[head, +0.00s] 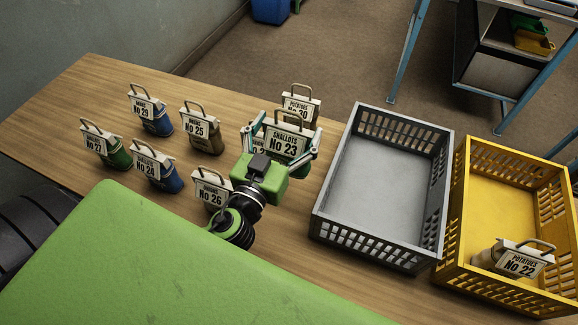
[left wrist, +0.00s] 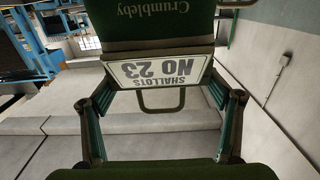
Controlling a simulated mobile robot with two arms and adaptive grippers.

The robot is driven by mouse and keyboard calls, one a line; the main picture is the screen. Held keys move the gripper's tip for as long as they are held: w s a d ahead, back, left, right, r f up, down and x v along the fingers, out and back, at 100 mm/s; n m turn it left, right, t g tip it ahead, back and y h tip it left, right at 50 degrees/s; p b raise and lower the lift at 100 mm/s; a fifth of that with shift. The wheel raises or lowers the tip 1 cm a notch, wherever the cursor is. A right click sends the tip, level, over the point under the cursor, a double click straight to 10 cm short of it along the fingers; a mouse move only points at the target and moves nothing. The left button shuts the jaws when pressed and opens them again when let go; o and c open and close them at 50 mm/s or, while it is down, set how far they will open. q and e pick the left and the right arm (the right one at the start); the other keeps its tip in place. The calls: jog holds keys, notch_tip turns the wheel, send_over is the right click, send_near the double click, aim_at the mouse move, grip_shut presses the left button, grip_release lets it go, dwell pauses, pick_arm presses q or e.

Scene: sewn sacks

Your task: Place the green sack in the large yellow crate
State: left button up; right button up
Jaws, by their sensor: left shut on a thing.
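My left gripper (head: 286,137) is shut on the green sack (head: 283,152), labelled Shallots No 23. The sack is upright among the other sacks on the table, and its lower part is hidden by my gripper. In the left wrist view the dark green sack (left wrist: 150,22) hangs between the fingers of my gripper (left wrist: 160,100), with its label and handle showing upside down. The large yellow crate (head: 492,160) stands at the far right, with a Potatoes No 22 sack (head: 515,262) inside at its near end. My right gripper is not in view.
A grey crate (head: 330,190), empty, stands between my left gripper and the yellow crate. Several other sacks stand on the left of the wooden table (head: 75,95), including another green one (head: 115,157). A Potatoes No 30 sack (head: 300,103) stands just behind the held sack.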

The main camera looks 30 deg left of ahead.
aim_at(284, 157)
pick_arm(q)
notch_tip(284, 157, down, 7)
jog(key=shift+w+f+b, duration=0.1)
jog(key=shift+w+b, duration=0.05)
jog(key=shift+b, duration=0.4)
jog(key=shift+f, duration=2.6)
jog(key=shift+f+b, duration=0.1)
jog(key=shift+b, duration=0.2)
jog(key=o, duration=1.8)
jog(key=shift+f, duration=0.1)
jog(key=shift+c, duration=0.2)
